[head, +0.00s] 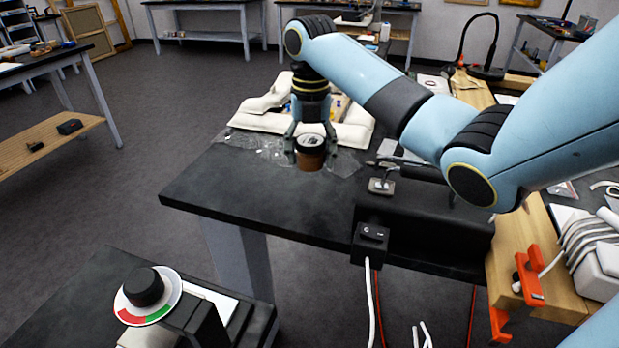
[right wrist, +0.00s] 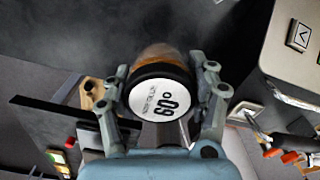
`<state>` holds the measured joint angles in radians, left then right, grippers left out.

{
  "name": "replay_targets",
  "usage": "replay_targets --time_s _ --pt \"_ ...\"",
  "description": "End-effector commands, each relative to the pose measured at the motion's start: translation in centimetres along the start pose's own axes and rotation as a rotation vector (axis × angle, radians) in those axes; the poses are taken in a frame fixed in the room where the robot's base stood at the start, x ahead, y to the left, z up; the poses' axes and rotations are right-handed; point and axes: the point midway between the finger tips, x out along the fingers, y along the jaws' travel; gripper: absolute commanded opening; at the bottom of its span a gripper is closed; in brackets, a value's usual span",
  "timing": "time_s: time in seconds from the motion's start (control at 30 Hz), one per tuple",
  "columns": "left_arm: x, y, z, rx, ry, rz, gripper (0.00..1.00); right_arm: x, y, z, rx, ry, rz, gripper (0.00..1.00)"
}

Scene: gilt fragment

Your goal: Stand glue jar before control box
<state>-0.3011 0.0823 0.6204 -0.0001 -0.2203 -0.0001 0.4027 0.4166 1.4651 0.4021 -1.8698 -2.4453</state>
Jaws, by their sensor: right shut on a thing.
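The glue jar (head: 311,160) is brown with a dark lid. In the right wrist view its white top label (right wrist: 165,102) reads 60°. My right gripper (head: 311,150) is shut on the jar, with a finger on either side, over the far part of the black bench. I cannot tell whether the jar's base touches the bench top. A black box with a rocker switch (head: 372,236) is at the bench's front edge, nearer and to the right of the jar; I cannot tell if it is the control box. My left gripper is not in view.
White padded cushions (head: 268,102) and clear film lie behind the jar. A small metal-topped part (head: 381,186) stands on the bench to its right. A dial with a black knob (head: 144,287) stands at lower left.

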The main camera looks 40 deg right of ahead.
Motion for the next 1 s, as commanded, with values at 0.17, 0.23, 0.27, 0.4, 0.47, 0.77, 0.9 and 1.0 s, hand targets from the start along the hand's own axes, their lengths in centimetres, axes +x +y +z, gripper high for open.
replay_targets --time_s 0.17,0.23,0.27,0.4,0.47,0.77,0.9,1.0 --pt "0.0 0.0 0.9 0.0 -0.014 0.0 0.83 3.1 0.0 -0.1 0.001 0.002 0.0 0.19" --pt "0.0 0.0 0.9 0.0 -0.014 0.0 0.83 3.8 0.0 -0.1 0.002 0.001 0.0 0.19" --pt "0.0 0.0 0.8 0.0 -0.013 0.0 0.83 4.1 0.0 -0.1 0.002 0.002 0.0 0.19" --pt "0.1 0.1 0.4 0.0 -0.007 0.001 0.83 6.2 0.0 -0.1 0.002 0.002 -0.001 0.19" --pt "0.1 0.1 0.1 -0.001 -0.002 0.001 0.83 7.0 0.0 -0.1 0.002 0.001 -0.001 0.19" --pt "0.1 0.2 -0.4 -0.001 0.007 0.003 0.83 7.5 0.0 -0.1 0.002 -0.001 0.0 0.19" --pt "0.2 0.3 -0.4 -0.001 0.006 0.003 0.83 7.8 0.0 -0.1 0.002 0.0 0.0 0.6" --pt "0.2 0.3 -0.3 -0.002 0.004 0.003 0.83 7.7 0.0 -0.1 0.002 0.0 0.0 0.73"
